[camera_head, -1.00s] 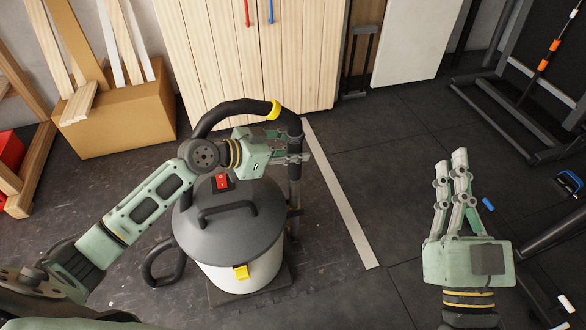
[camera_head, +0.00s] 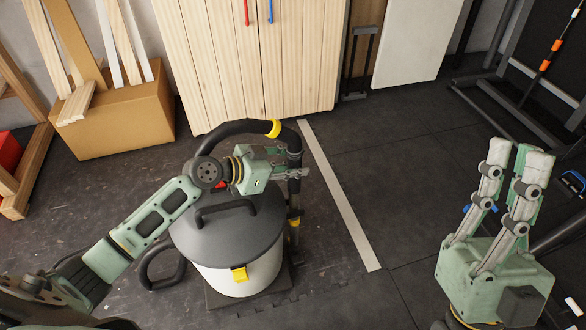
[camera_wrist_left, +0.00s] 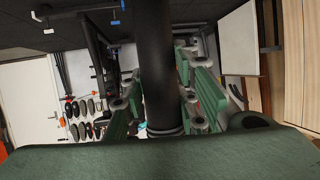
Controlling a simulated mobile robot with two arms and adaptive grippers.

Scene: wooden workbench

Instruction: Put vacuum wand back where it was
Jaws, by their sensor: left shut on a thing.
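The vacuum wand (camera_head: 294,190) is a black upright tube at the right side of the vacuum (camera_head: 238,262), a grey and white canister with a black lid handle. My left gripper (camera_head: 292,164) is shut on the wand near its top, above the canister. In the left wrist view the dark tube (camera_wrist_left: 158,70) runs between the fingers of that gripper (camera_wrist_left: 160,95). The black hose (camera_head: 228,129) with a yellow ring arches from the wand's top behind my left wrist. The wand's lower end is partly hidden behind the canister. My right gripper (camera_head: 520,165) is empty, with its fingers apart, at the right.
A wooden cabinet (camera_head: 250,60) stands behind the vacuum. A cardboard box (camera_head: 125,115) with planks is at the back left. A white strip (camera_head: 340,195) lies on the floor right of the wand. Dark floor is clear between it and my right gripper. A black rack stands far right.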

